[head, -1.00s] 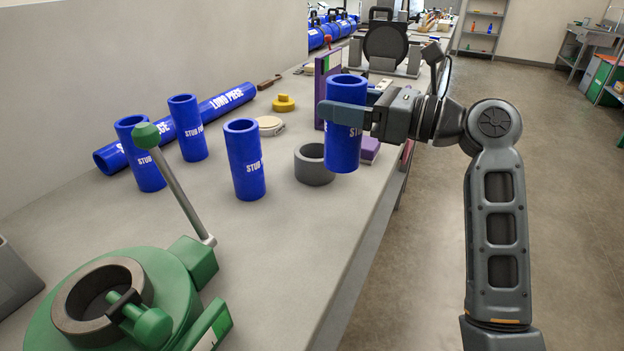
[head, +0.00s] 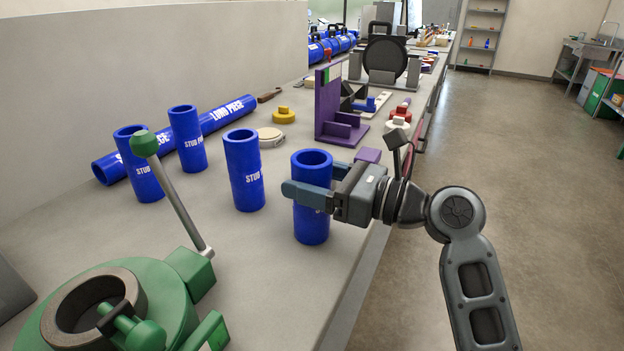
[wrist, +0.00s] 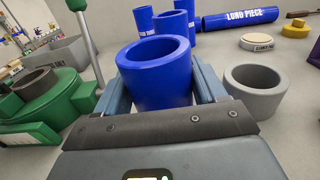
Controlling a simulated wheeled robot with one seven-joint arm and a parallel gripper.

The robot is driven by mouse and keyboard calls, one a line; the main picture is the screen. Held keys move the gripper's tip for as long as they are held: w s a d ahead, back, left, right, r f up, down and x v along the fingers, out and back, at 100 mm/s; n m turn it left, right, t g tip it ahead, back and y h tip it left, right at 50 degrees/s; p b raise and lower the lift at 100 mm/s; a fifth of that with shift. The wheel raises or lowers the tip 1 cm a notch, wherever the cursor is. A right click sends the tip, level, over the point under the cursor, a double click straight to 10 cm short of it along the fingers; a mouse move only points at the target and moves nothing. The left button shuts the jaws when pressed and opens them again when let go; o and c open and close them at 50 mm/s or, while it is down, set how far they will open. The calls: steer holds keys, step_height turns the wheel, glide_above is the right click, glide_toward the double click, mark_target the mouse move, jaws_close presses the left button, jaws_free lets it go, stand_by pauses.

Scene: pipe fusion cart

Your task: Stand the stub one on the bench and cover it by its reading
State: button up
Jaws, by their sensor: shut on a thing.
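My gripper (head: 320,195) is shut on a blue stub pipe (head: 311,228), held upright over the near bench; I cannot tell whether its base touches. The wrist view shows the held stub (wrist: 160,92) between the jaws, its open top facing up. Three other blue stubs stand on the bench: one (head: 245,180) just left of the held one, and two (head: 188,145) (head: 146,182) farther left. A cream disc (head: 270,138) and a yellow knobbed cap (head: 284,116) lie behind them. A grey ring (wrist: 250,98) sits beside the held stub in the wrist view, hidden in the head view.
A blue long piece (head: 228,115) lies along the wall. A purple upright stand (head: 328,105) is behind the held stub. A green clamp with a lever (head: 175,200) fills the near left. Bare bench (head: 255,260) lies in front; its right edge is close to my arm.

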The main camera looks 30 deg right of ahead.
steer(key=o, duration=1.3)
steer(key=shift+f, duration=0.1)
steer(key=v, duration=1.2)
